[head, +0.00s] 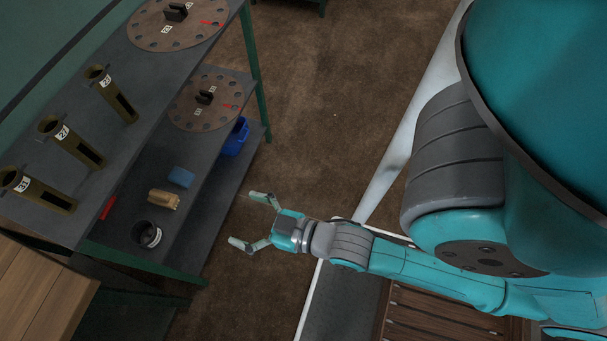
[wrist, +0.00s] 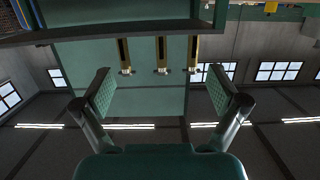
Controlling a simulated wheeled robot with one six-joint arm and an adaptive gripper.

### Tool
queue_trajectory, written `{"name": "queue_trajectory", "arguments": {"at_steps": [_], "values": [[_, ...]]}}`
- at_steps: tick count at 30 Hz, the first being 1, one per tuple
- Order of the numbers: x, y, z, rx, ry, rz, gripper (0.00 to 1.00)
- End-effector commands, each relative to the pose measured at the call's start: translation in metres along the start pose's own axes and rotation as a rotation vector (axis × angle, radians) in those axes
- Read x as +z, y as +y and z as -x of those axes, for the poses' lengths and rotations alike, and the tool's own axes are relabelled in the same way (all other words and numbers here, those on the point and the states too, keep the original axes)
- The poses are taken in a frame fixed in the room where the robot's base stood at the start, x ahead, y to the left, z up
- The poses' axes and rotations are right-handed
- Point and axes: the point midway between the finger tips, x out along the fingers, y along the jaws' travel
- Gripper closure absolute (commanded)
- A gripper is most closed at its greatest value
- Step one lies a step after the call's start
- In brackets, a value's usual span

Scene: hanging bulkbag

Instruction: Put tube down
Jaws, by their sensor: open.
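Three olive-brass tubes with long dark slots and white number labels are in a row on the upper shelf (head: 130,125) at the left of the head view: the far tube (head: 118,100), the middle tube (head: 76,145) and the near tube (head: 40,190). They also show upside down in the wrist view, including the middle tube (wrist: 162,55). My gripper (head: 249,220) is open and empty, to the right of the rack and apart from the tubes. In the wrist view its two fingers (wrist: 160,80) are spread wide with nothing between them.
A round plate with holes (head: 175,40) lies on the upper shelf, and another (head: 185,112) on the lower shelf. The lower shelf holds a blue bin (head: 235,137), a blue block (head: 181,177), a tan block (head: 163,199) and a dark cup (head: 147,234). Brown floor is clear beyond my gripper.

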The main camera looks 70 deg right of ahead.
Motion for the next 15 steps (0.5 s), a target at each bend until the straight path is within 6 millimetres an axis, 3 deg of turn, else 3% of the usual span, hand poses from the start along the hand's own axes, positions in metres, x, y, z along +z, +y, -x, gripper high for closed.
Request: {"name": "queue_trajectory", "arguments": {"at_steps": [3,9,15], "values": [[0.016,0.0,0.042,-0.001,-0.036,0.001,0.03],[0.025,0.0,0.105,-0.002,-0.073,0.002,0.03],[0.025,-0.001,0.141,-0.004,-0.095,0.003,0.03]]}}
